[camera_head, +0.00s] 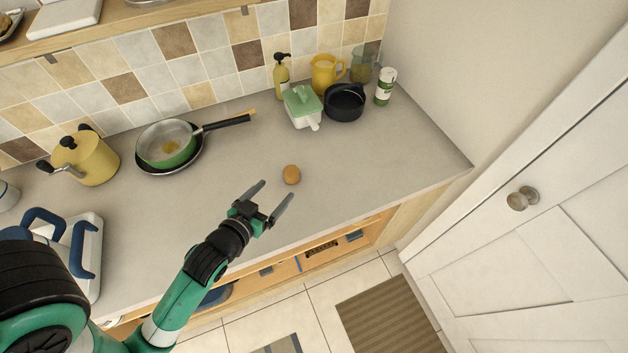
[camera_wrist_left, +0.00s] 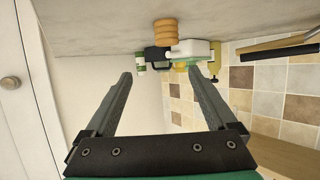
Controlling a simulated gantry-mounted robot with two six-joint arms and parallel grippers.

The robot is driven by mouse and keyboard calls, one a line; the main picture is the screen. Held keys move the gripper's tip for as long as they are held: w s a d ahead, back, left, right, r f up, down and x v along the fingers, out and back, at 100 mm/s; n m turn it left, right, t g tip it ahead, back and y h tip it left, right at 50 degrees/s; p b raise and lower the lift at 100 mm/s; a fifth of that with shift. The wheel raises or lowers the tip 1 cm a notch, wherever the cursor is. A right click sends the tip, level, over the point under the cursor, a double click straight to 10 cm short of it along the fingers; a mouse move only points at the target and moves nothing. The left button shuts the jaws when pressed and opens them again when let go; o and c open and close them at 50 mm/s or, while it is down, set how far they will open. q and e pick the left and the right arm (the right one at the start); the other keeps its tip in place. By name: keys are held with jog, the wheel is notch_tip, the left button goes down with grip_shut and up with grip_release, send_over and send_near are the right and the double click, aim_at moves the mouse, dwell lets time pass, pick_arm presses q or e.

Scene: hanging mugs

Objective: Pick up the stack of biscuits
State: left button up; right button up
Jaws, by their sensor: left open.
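The stack of biscuits (camera_head: 291,175) is a small round golden-brown pile standing on the grey counter. It also shows in the left wrist view (camera_wrist_left: 165,33), where several layers can be made out. My left gripper (camera_head: 271,203) is open and empty, with its two fingers spread, just in front of and to the left of the stack in the head view. In the left wrist view the fingers (camera_wrist_left: 160,80) point towards the wall, and the stack shows beyond them, between their lines. My right gripper is in neither view.
A green pan (camera_head: 167,145) and a yellow pot (camera_head: 86,158) stand at the left. A green-lidded white container (camera_head: 302,107), black pot (camera_head: 344,102), yellow jug (camera_head: 325,73), soap bottle (camera_head: 281,77) and green-white can (camera_head: 385,87) stand behind. The counter around the stack is clear.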

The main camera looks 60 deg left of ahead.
pick_arm(q)
jog(key=shift+s+a+f, duration=0.3)
jog(key=shift+s+f, duration=0.2)
jog(key=shift+s, duration=0.1)
jog(key=shift+a, duration=0.1)
send_near(290, 172)
jog(key=x, duration=0.3)
jog(key=shift+w+r+p, duration=0.1)
jog(key=shift+w+p, duration=0.2)
jog(key=shift+w, duration=0.05)
jog(key=shift+x, duration=2.75)
jog(key=shift+s+a, duration=0.1)
grip_shut()
